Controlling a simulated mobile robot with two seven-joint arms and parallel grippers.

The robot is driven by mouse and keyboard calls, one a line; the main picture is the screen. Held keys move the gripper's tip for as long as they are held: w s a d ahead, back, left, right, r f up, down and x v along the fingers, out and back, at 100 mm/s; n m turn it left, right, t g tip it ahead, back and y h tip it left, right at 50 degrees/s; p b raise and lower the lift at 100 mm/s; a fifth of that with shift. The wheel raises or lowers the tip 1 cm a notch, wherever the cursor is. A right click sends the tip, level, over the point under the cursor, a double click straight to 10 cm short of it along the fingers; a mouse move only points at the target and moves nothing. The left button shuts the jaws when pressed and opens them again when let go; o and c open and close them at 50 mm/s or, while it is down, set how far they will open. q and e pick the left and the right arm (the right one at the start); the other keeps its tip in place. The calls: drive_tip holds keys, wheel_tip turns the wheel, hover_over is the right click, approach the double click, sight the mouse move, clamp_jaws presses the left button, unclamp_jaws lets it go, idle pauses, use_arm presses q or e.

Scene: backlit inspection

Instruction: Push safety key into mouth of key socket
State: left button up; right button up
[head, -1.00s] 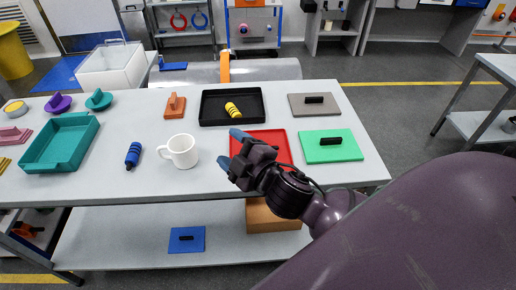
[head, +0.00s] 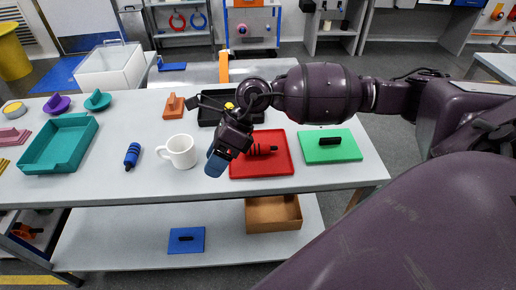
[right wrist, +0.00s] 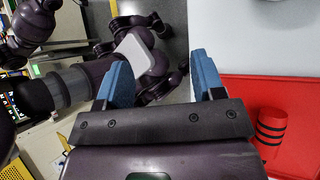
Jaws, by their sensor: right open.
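I cannot tell which thing is the safety key or the key socket; neither is clearly marked. My right gripper (head: 217,163) is open and empty, its blue fingertips pointing down between the white mug and the red tray. In the right wrist view its fingers (right wrist: 162,75) stand apart with nothing between them. My left gripper is not in view.
The white mug (head: 180,151) stands close left of the gripper. A black tray (head: 208,118), partly hidden by my arm, is behind. A green plate with a black handle (head: 345,151) is right, a teal tray (head: 50,160) left. An orange block (head: 173,110) stands behind the mug.

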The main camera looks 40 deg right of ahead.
sight(260, 145)
drive_tip(key=w+d+r+h, duration=0.15)
drive_tip(key=d+h, duration=0.25)
drive_tip(key=d, duration=0.4)
drive_tip(key=w+d+r+h, duration=0.1)
drive_tip(key=w+d+h, duration=0.25)
drive_tip(key=d, duration=0.35)
drive_tip(key=shift+n+h, duration=0.35)
drive_tip(key=shift+n, duration=0.05)
drive_tip(key=f, duration=0.3)
drive_tip(key=s+f, duration=0.1)
drive_tip(key=f, duration=0.6)
drive_tip(key=shift+s+f+b, duration=0.15)
drive_tip(key=shift+f+b, duration=0.2)
drive_tip(key=shift+b, duration=0.05)
drive_tip(key=shift+c, duration=0.3)
drive_tip(key=c, duration=1)
